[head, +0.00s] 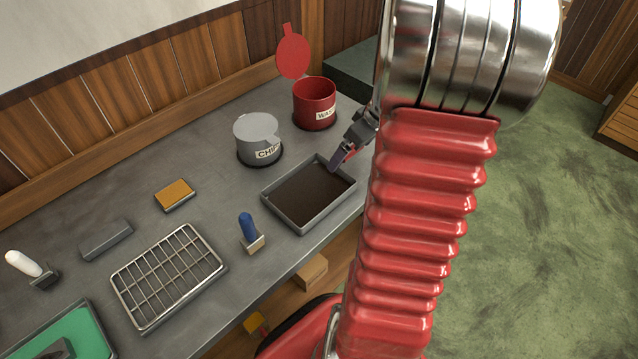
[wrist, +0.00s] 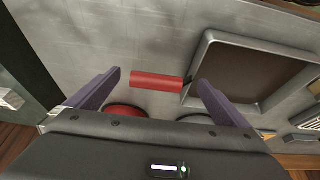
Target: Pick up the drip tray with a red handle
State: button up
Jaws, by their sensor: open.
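The drip tray (head: 280,216) is a shallow grey rectangular tray with a dark brown inside, flat on the grey bench near its front edge. In the wrist view the tray (wrist: 260,40) fills the upper right, and its red handle (wrist: 157,80) sticks out to the left. My gripper (head: 342,157) is at the tray's far right corner and hides most of the handle in the head view. In the wrist view my gripper (wrist: 160,78) is open, with one finger on each side of the handle. Contact with the handle cannot be told.
A grey labelled canister (head: 258,140) and a red labelled canister (head: 315,104), its red lid raised, stand behind the tray. A blue-handled tool (head: 247,228) and a wire rack (head: 168,275) are to the left. An orange-topped block (head: 174,194) lies farther back.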

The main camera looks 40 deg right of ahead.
jog(key=shift+c, duration=0.5)
jog(key=c, duration=0.8)
jog(key=shift+r, duration=0.1)
jog(key=shift+c, duration=0.2)
jog(key=shift+r, duration=0.65)
jog(key=c, duration=0.3)
notch_tip(320, 180, up, 9)
jog(key=shift+f, duration=0.15)
jog(key=c, duration=0.3)
jog(key=shift+s+f, duration=0.1)
